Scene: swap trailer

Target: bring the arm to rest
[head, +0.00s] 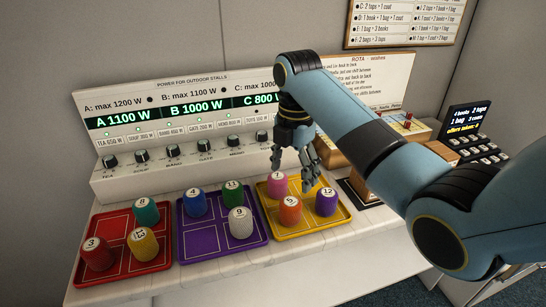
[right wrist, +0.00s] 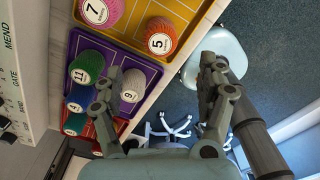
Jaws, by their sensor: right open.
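My right arm (head: 375,135) reaches in from the right in the head view. Its gripper (head: 308,170) hangs fingers down above the back of the yellow tray (head: 292,231), near the pink cup 7 (head: 278,184) and the purple cup 12 (head: 326,201). The fingers are open. In the right wrist view the gripper (right wrist: 165,80) has its fingers spread with nothing between them. Whether a fingertip touches a cup cannot be told. My left gripper is not in view.
The yellow tray also holds orange cup 5 (head: 289,212). The purple tray (head: 225,246) and red tray (head: 112,270) hold three cups each. A power panel (head: 190,140) stands behind. A rota board (head: 370,75) and a keypad device (head: 475,130) stand right.

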